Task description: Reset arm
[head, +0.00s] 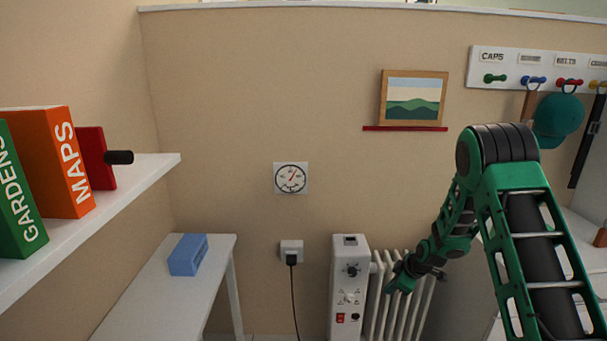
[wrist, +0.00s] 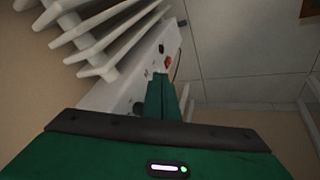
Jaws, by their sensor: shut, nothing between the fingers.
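My arm is green and black and reaches in from the right of the head view. Its gripper (head: 402,279) points down and left in front of the white radiator (head: 408,312). In the wrist view my gripper (wrist: 164,92) is shut and empty, with its green fingers together. The radiator's fins (wrist: 105,38) and control panel stand beyond the fingers there. I cannot tell whether the fingertips touch the radiator.
A white shelf (head: 120,198) with books juts in at left. Below it a blue box (head: 188,254) sits on a white table (head: 160,300).

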